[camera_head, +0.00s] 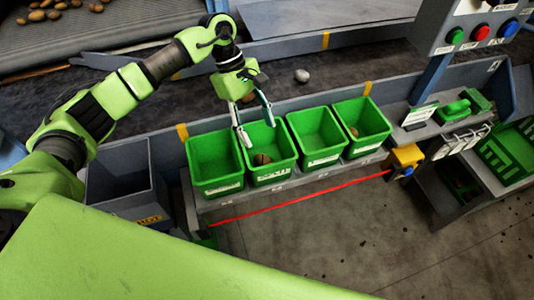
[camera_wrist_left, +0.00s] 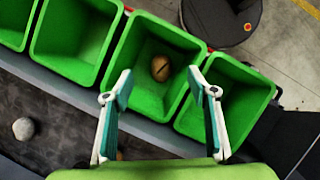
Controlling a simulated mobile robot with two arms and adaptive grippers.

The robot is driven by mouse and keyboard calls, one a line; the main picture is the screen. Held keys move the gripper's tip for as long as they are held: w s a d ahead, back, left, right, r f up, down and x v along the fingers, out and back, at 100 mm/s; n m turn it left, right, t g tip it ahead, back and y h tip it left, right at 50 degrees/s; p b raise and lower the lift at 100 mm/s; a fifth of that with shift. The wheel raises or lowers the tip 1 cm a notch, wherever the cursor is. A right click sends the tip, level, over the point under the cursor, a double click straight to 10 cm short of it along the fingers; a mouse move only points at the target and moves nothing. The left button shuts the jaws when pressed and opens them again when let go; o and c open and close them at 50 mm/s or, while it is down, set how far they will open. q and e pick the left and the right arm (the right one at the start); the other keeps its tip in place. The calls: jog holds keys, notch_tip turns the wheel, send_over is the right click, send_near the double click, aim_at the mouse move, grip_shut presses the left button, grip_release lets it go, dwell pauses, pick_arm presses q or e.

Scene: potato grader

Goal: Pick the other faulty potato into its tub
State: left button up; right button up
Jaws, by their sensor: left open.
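My left gripper (camera_head: 259,132) is open and empty, its fingers pointing down over the second green tub from the left (camera_head: 284,141). In the left wrist view the open fingers (camera_wrist_left: 160,86) frame that tub. A brown potato with a dark slit (camera_wrist_left: 161,68) lies inside it; it also shows in the head view (camera_head: 261,159). A pale grey round lump, potato or stone, (camera_head: 301,75) lies on the dark belt behind the tubs. A brown potato (camera_head: 248,97) lies on the belt, partly hidden by the gripper. My right gripper is not in view.
Other green tubs (camera_head: 214,163) stand in the same row; the rightmost tub (camera_head: 378,117) holds a small brown item. A grey bin (camera_head: 120,177) stands left of them. A button panel (camera_head: 470,32) is at the upper right. Several potatoes (camera_head: 37,15) lie on the upper-left conveyor.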

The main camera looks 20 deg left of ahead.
pick_arm(q)
jog(key=v, duration=0.8)
jog(key=shift+f, duration=0.1)
